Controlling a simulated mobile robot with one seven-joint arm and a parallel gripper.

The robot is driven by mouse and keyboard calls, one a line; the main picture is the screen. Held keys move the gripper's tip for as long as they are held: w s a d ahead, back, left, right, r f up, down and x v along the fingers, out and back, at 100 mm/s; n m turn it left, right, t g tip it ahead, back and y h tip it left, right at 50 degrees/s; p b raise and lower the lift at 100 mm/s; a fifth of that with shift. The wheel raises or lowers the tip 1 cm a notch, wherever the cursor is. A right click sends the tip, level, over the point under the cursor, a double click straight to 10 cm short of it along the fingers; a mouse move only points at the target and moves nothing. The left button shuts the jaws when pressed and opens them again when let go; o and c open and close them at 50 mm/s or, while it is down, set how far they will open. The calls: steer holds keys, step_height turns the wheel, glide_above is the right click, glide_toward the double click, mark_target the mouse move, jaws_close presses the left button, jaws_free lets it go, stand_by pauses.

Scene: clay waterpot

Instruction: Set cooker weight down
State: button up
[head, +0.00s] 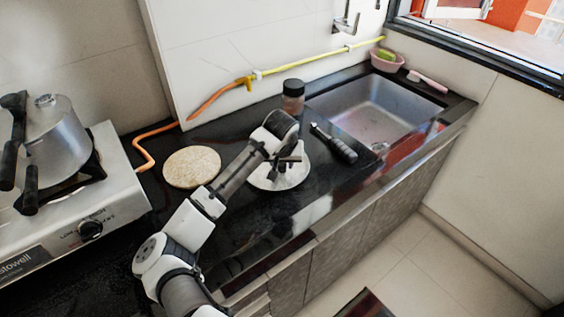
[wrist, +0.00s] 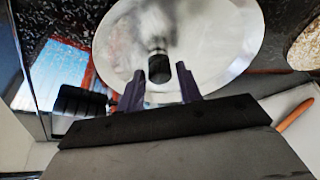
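The cooker weight (wrist: 159,66) is a small black cylinder with a metal tip. In the wrist view it stands out against a shiny round metal plate (wrist: 225,45). My gripper (wrist: 159,80) has its two dark fingers apart, one on each side of the weight, with a narrow gap showing on both sides. I cannot tell whether the weight touches the plate. In the head view my gripper (head: 289,165) is low over the plate (head: 268,182) on the black counter, and the weight cannot be made out there.
A pressure cooker (head: 55,145) sits on the gas stove (head: 115,185) at left. A round speckled board (head: 192,167) lies left of the plate. A dark-lidded jar (head: 293,96), a black-handled tool (head: 334,143) and the sink (head: 375,112) are behind and right.

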steer(key=shift+o, duration=1)
steer(key=shift+r, duration=0.2)
steer(key=b+v, duration=0.2)
steer(key=v, duration=1)
steer(key=shift+b, duration=0.3)
